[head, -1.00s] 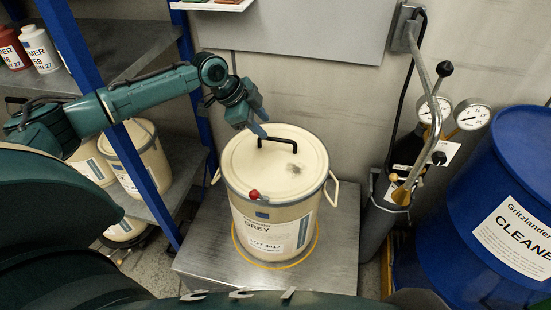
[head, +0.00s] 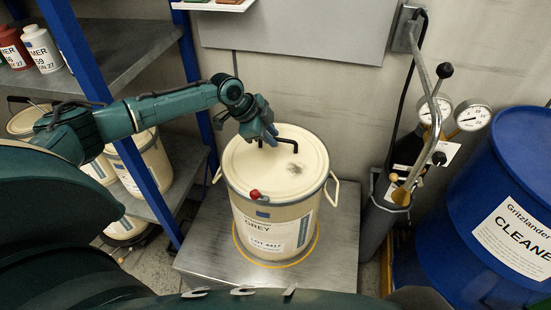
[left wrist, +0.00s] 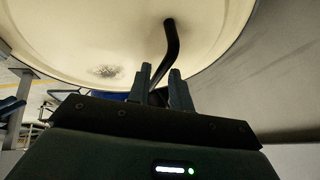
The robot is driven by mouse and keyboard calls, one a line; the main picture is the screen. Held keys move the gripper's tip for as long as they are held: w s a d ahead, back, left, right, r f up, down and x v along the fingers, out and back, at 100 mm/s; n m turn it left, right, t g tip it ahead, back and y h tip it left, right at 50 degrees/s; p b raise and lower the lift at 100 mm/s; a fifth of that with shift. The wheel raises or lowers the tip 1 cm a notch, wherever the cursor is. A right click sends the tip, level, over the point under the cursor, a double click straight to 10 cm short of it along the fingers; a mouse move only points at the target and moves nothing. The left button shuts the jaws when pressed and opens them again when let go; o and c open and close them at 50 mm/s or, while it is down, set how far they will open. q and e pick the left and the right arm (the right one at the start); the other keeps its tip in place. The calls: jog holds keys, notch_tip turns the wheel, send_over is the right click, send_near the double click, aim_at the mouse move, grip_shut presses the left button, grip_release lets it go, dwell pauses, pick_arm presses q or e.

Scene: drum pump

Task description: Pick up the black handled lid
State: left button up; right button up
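The black handle (head: 290,141) is a bar standing on the cream lid (head: 248,168) of the grey-labelled drum (head: 250,212). The lid sits level on the drum, with a red knob (head: 255,195) at its front edge and a dark smudge near the handle. My left gripper (head: 272,137) is at the handle's left end. In the left wrist view its fingers (left wrist: 160,72) are close together on either side of the black handle (left wrist: 172,42), shut on it. The fingers partly hide the handle. My right gripper is not in view.
The drum stands on a metal platform (head: 205,255). A blue-posted shelf (head: 85,80) with drums and bottles is on the left. A pump with gauges (head: 435,110) and a blue cleaner drum (head: 480,225) are on the right. The wall is close behind.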

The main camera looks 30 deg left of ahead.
pick_arm(q)
grip_shut()
dwell(0.8)
jog(key=shift+r, duration=0.1)
